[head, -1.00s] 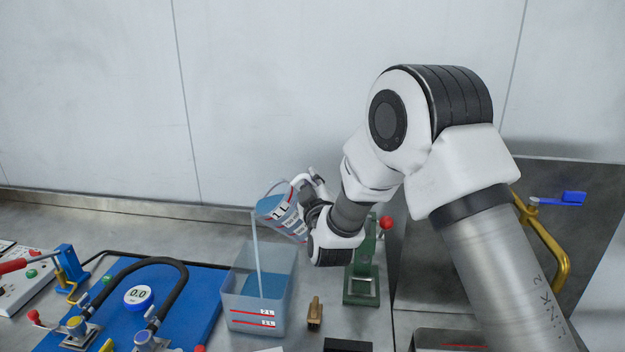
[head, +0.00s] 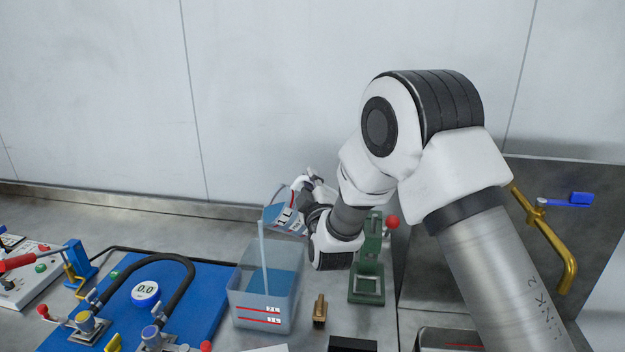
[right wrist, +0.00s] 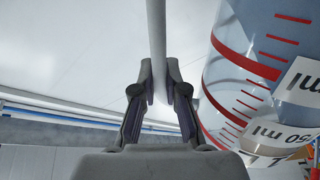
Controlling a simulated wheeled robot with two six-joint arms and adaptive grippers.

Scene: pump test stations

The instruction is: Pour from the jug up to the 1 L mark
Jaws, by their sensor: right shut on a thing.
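The jug (head: 285,218) is clear, with printed marks and a white handle, and is tipped steeply to the left above the tank. My right gripper (head: 308,186) is shut on the jug's handle (right wrist: 157,45), seen between the fingers in the right wrist view. There the jug's wall (right wrist: 235,75) shows red scale lines. A pale stream (head: 263,255) falls from the jug into the open clear tank (head: 236,306), which holds blue liquid (head: 275,282). Two red lines with labels cross the tank's front; the level against them is hard to read. My left gripper is not in view.
A green stand (head: 367,287) with a red knob is right of the tank, and a small brass piece (head: 320,310) stands between. A blue board (head: 205,300) with a black hose (head: 180,265) and a 0.0 gauge (head: 146,292) lies left. A yellow pipe (head: 548,245) is at right.

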